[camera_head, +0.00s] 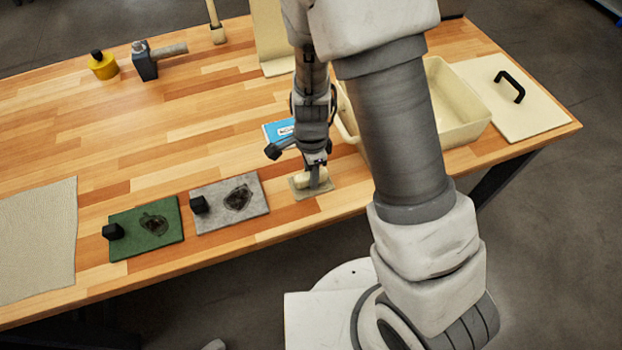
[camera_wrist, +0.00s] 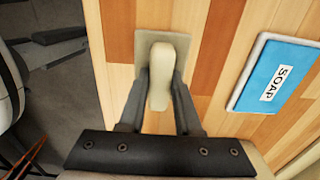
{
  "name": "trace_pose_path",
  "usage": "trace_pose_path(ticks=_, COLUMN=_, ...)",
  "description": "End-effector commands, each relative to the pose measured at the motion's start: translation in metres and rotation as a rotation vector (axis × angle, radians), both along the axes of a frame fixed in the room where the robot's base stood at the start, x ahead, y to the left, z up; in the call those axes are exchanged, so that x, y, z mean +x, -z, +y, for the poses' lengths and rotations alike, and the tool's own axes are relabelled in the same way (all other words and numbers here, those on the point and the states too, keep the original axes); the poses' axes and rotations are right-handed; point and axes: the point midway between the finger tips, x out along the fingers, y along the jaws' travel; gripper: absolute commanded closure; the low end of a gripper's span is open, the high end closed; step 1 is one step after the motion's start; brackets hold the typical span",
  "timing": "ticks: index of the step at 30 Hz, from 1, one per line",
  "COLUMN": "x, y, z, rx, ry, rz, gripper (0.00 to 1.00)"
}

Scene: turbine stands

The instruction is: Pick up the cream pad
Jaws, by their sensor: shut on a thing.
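The cream pad (camera_head: 303,178) sits on a small beige-grey base (camera_head: 325,190) near the table's front edge, left of my arm. In the wrist view the cream pad (camera_wrist: 161,75) is a long rounded block over the base (camera_wrist: 146,46). My gripper (camera_head: 314,180) points down at it. In the wrist view the fingers of my gripper (camera_wrist: 160,92) lie along both sides of the pad and are shut on it. The pad is partly hidden by the fingers in the head view. I cannot tell whether it is clear of the base.
A blue soap packet (camera_wrist: 281,75) lies close by. A grey plate (camera_head: 230,218) and a green plate (camera_head: 165,240), each with a dark stain and black block, lie to the left. A cream bin (camera_head: 470,130) stands right, partly behind my arm. The table's middle left is clear.

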Motion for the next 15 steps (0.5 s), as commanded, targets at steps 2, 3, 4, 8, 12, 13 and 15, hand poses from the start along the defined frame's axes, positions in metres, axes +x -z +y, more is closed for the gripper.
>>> trace_pose_path(ticks=2, x=0.0001, y=-0.0001, z=0.0, rx=0.0, ry=0.0, rz=0.0, gripper=0.99)
trace_pose_path(ticks=3, x=0.0001, y=-0.0001, z=0.0, rx=0.0, ry=0.0, rz=0.0, gripper=1.0)
trace_pose_path(ticks=4, x=0.0001, y=-0.0001, z=0.0, rx=0.0, ry=0.0, rz=0.0, gripper=1.0)
trace_pose_path(ticks=8, x=0.0001, y=-0.0002, z=0.0, rx=0.0, ry=0.0, rz=0.0, gripper=1.0)
trace_pose_path(ticks=12, x=0.0002, y=-0.0004, z=0.0001, rx=0.0, ry=0.0, rz=-0.001, gripper=1.0)
trace_pose_path(ticks=13, x=0.0002, y=-0.0009, z=0.0001, rx=0.0, ry=0.0, rz=-0.001, gripper=1.0)
trace_pose_path(ticks=15, x=0.0005, y=-0.0042, z=0.0001, rx=0.001, ry=0.0, rz=-0.002, gripper=1.0)
